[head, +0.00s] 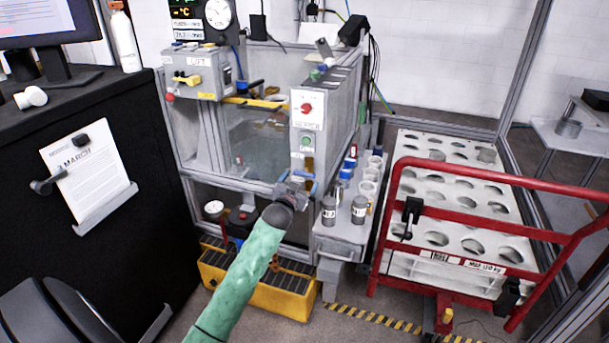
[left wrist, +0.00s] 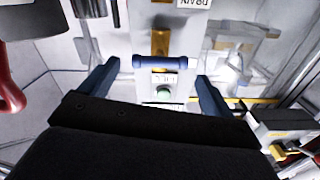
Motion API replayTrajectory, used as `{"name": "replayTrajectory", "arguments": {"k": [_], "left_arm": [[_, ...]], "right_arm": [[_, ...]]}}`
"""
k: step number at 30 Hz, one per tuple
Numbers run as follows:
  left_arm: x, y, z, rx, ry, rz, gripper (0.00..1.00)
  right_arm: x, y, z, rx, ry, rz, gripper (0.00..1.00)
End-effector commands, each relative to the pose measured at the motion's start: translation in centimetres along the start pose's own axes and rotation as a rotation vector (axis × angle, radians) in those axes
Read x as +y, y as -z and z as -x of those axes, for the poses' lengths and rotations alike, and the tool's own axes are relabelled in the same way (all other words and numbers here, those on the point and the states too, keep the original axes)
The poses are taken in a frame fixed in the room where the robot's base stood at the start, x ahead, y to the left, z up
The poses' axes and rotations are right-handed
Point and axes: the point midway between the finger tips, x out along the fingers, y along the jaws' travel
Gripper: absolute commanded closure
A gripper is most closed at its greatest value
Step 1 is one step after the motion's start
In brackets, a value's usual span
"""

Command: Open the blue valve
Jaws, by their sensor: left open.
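The blue valve handle (left wrist: 165,63) is a short horizontal bar with rounded ends in the left wrist view. It sits on the pale front panel beside a brass fitting (left wrist: 160,41), between a fill label with a green button (left wrist: 163,95) and a drain label (left wrist: 195,3). My left gripper (left wrist: 158,73) is open, its two dark blue fingers on either side of the handle. Contact cannot be told. In the head view my left gripper (head: 297,184) is at the lower front of the machine and partly hides the valve. My right gripper is not in view.
A grey shelf (head: 343,233) with metal cylinders stands right of the gripper. A red guard rail (head: 470,225) fronts a rack of round holes. A yellow tray (head: 272,298) lies below. A black cabinet (head: 140,190) stands left.

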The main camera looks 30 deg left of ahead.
Motion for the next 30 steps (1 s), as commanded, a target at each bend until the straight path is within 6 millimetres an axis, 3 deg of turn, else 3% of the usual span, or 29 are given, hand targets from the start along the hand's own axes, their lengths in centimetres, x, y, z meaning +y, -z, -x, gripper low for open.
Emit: {"name": "replayTrajectory", "arguments": {"k": [9, 22, 23, 27, 30], "left_arm": [[-0.1, 0.1, -4.1, -0.001, 0.001, -0.001, 0.11], [0.0, 0.0, -5.0, -0.002, 0.000, -0.001, 0.11], [0.0, 0.0, -5.0, -0.002, 0.000, -0.001, 0.13], [0.0, 0.0, -5.0, -0.002, 0.000, -0.001, 0.41], [0.0, 0.0, -5.0, -0.002, 0.000, 0.000, 0.44]], "right_arm": [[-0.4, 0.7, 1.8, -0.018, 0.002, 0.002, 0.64], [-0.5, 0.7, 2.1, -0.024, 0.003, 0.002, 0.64], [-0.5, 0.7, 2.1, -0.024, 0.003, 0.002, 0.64], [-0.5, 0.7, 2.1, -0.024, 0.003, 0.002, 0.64], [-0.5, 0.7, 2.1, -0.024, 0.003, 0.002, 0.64]]}}
